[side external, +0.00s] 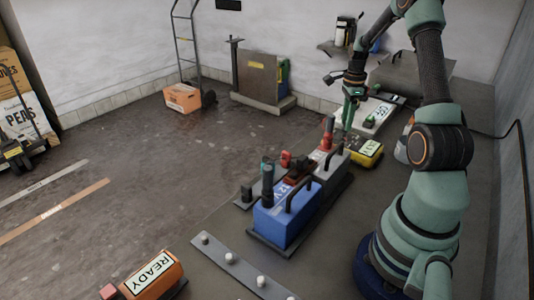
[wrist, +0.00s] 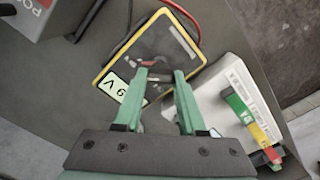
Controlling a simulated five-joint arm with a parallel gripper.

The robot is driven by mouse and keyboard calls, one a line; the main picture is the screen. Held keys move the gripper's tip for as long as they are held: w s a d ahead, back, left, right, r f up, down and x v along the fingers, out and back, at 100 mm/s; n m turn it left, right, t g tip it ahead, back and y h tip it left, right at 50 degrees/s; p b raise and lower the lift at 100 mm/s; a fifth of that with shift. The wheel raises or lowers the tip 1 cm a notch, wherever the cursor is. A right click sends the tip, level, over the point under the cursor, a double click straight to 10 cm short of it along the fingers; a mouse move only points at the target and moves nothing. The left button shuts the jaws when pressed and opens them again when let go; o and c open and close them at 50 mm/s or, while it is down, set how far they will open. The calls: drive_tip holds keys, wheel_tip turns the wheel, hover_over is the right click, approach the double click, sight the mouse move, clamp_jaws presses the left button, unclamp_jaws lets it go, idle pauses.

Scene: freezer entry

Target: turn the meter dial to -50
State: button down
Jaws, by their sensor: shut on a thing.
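The meter is a yellow-framed box with a dark face (wrist: 182,38) in the wrist view. It also shows in the side view as a small yellow box (side external: 369,148) beside the grey battery. A pale display (wrist: 112,87) on its face seems to read "9 V", seen upside down. My gripper (wrist: 161,76) has its green fingertips over the meter's face, a small gap apart, closed on the dark dial (wrist: 160,70) between them. The dial's pointer and scale marks are too small and blurred to read. In the side view my gripper (side external: 347,127) points down near the meter.
A white box with a green, yellow and red strip (wrist: 247,117) stands close to the meter. Red and black leads (wrist: 120,45) run beside it. A blue battery (side external: 285,215) and a grey battery (side external: 330,168) with upright handles stand nearby on the bench.

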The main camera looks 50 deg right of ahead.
drive_tip(key=n, duration=1.9)
idle(0.6)
drive_tip(key=shift+c, duration=2.4)
unclamp_jaws()
drive_tip(key=shift+r, duration=0.1)
